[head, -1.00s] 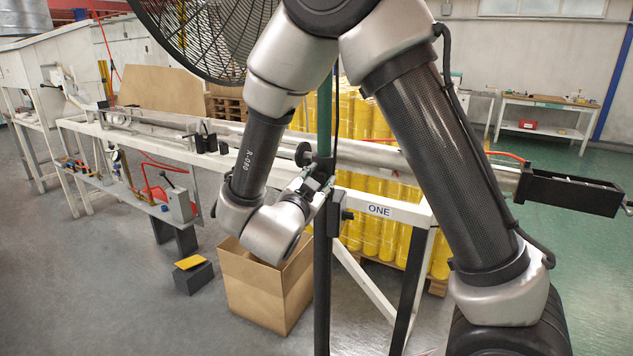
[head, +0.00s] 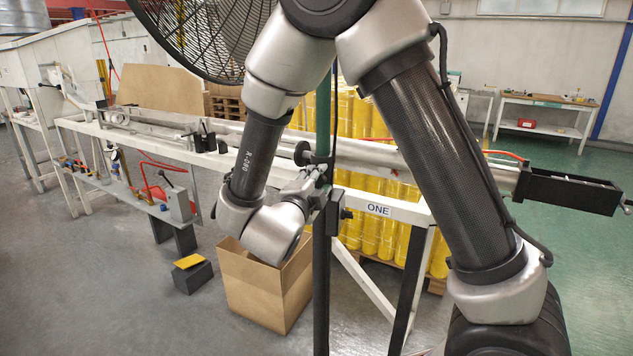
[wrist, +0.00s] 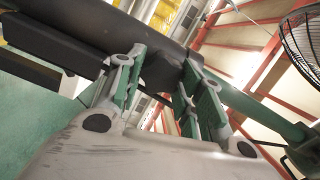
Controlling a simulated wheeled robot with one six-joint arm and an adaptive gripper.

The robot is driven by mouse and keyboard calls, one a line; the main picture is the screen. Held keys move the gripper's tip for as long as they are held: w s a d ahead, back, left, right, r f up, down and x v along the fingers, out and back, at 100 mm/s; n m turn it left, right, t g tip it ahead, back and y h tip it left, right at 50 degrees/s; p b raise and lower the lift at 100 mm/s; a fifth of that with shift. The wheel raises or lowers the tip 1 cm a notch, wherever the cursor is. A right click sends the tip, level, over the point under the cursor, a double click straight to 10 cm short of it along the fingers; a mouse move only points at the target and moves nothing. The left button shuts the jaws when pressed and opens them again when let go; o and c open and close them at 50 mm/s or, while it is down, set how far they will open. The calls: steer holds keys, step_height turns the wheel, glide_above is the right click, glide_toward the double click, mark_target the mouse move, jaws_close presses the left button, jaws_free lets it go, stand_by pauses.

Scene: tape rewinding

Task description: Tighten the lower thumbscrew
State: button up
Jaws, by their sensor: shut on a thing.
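My gripper (head: 318,172) is at the upright black-and-green post (head: 322,255) in front of the long bench. In the wrist view my gripper (wrist: 164,66) has its two green-padded fingers on either side of a dark piece, the lower thumbscrew (wrist: 161,72). They are shut on it, and the fingers hide part of its shape. In the head view the wrist and fingers cover the thumbscrew. A black round part (head: 303,153) sits on the post just above the gripper.
A small black knob (head: 347,213) sticks out beside the post below the gripper. An open cardboard box (head: 262,295) stands on the floor under my wrist. The white bench frame (head: 385,210) and a large black fan (head: 215,35) are close behind.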

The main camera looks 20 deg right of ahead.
steer(key=shift+f+m, duration=0.1)
steer(key=shift+m, duration=0.4)
steer(key=o, duration=1)
steer(key=v, duration=1.2)
steer(key=shift+s, duration=0.1)
